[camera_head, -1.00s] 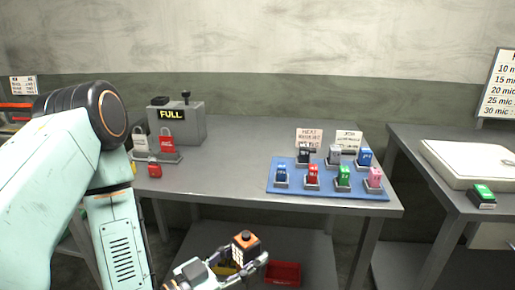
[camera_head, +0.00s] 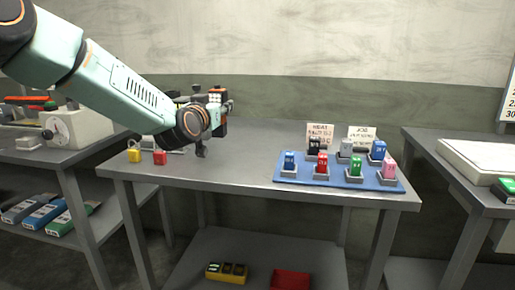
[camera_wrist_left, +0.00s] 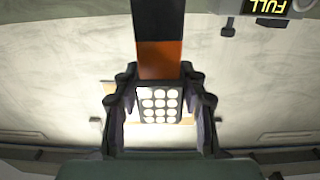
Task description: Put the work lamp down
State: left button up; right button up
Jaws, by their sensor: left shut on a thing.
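The work lamp (camera_head: 217,95) is an orange and black block with a grid of round lights. In the left wrist view the lamp (camera_wrist_left: 159,60) stands between both fingers, its lit face towards the camera. My left gripper (camera_head: 224,107) is shut on it, over the back left part of the middle table (camera_head: 225,178). The arm hides part of the lamp and the table there, and I cannot tell how far the lamp is above the tabletop. The left gripper also shows in the wrist view (camera_wrist_left: 159,80). My right gripper is not in view.
A blue mat (camera_head: 285,182) with several coloured blocks and two cards lies at the table's right. A yellow padlock (camera_head: 134,155) and a red one (camera_head: 159,158) are at the left. The table's middle is clear.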

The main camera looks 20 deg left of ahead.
aim_at(220, 137)
pick_arm(q)
jog(key=shift+w+f, duration=0.1)
notch_tip(220, 137, down, 6)
jog(key=shift+f+b, duration=0.1)
jog(key=shift+b, duration=1)
jog(key=f, duration=0.2)
jog(key=b, duration=0.1)
jog(key=shift+s+d+f, duration=0.15)
jog(key=shift+s+f, duration=0.1)
jog(key=shift+f, duration=0.25)
jog(key=shift+w, duration=0.1)
jog(key=o, duration=0.9)
jog(key=shift+f, duration=0.15)
jog(key=shift+c, duration=0.2)
jog(key=o, duration=0.4)
jog(key=shift+r, duration=0.2)
jog(key=shift+o, duration=0.2)
jog(key=shift+f, duration=0.1)
